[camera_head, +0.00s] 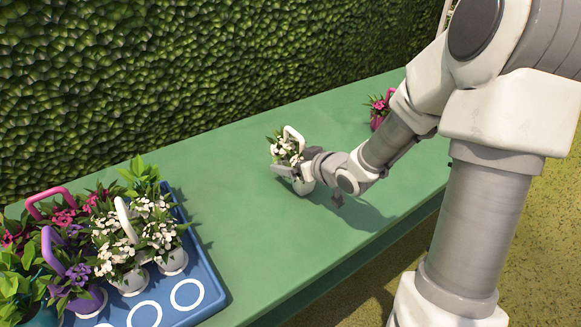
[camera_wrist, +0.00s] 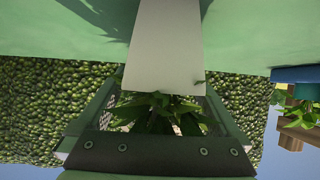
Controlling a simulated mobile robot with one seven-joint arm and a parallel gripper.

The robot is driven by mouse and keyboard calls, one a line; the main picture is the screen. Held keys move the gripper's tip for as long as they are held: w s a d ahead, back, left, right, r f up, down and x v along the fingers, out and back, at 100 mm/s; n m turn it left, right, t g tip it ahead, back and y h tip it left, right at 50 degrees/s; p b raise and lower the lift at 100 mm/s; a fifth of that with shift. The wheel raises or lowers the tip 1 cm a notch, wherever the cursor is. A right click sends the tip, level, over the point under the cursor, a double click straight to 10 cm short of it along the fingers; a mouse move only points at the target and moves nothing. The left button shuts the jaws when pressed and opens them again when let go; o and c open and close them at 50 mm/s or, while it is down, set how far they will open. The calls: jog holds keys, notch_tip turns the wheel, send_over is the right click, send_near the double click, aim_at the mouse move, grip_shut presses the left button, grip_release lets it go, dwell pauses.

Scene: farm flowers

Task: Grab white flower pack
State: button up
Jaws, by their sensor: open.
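A white flower pack (camera_head: 287,150) with white blossoms, green leaves and a white handle stands upright near the middle of the green table (camera_head: 240,190). My gripper (camera_head: 296,172) is open at the pot, with a dark finger in front of it. The far finger is hidden in the head view. In the wrist view, the pack's pale pot (camera_wrist: 165,45) and its green leaves (camera_wrist: 160,110) appear between the two fingers of my gripper (camera_wrist: 158,125). I cannot tell whether the fingers touch the pot.
A blue tray (camera_head: 205,270) at the left holds several potted flowers, including white ones (camera_head: 160,235), with empty white-ringed spots at its front. A pink flower pack (camera_head: 379,108) stands at the right, behind my arm. A hedge (camera_head: 200,70) runs along the table's back.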

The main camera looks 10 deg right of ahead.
grip_shut()
dwell(0.4)
jog(key=shift+r, duration=0.15)
